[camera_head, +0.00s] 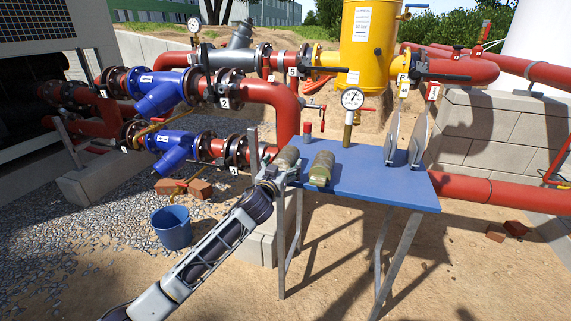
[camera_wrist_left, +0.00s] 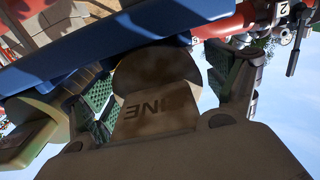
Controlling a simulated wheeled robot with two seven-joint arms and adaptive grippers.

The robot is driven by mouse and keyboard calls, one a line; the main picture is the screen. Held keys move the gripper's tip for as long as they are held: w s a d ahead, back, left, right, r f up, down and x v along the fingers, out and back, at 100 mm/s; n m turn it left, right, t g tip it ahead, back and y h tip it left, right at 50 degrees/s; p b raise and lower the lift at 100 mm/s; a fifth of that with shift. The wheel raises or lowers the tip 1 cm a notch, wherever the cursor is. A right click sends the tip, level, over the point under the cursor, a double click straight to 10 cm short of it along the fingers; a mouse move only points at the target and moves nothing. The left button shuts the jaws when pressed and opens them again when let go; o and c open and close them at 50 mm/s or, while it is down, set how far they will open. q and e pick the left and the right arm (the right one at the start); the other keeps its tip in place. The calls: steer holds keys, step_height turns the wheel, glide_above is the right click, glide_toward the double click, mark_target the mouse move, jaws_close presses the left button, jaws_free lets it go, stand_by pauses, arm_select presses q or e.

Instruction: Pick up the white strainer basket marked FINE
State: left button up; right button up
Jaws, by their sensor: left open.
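The strainer basket with FINE lettering, partly readable, is in the left wrist view (camera_wrist_left: 158,75), grey-brown in shade rather than clearly white. It lies between my left gripper's (camera_wrist_left: 165,92) two green-padded fingers, which stand apart on either side. I cannot tell whether a finger touches it. In the head view my left gripper (camera_head: 271,177) is at the left end of the blue table, beside the left of two cylindrical baskets (camera_head: 287,158). The other basket (camera_head: 321,168), with a greenish end, lies just to its right. My right gripper is not in view.
The blue table (camera_head: 375,187) also bears a pressure gauge (camera_head: 352,99) on a brass stem, a small red-topped item (camera_head: 308,129) and two upright discs (camera_head: 405,140). Red pipes and blue strainer bodies (camera_head: 163,95) stand behind. A blue bucket (camera_head: 171,228) is on the gravel.

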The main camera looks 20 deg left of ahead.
mark_target(283, 157)
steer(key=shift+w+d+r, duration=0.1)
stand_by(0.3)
arm_select(q)
steer(key=shift+c, duration=0.5)
steer(key=c, duration=1.1)
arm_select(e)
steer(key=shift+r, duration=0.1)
arm_select(q)
steer(key=shift+r, duration=0.1)
steer(key=shift+r+p, duration=0.3)
steer(key=shift+r, duration=0.4)
steer(key=shift+r+p, duration=0.35)
steer(key=shift+r, duration=0.6)
step_height(283, 157, up, 6)
steer(key=shift+f+p, duration=0.25)
steer(key=shift+p, duration=0.7)
steer(key=shift+r, duration=0.6)
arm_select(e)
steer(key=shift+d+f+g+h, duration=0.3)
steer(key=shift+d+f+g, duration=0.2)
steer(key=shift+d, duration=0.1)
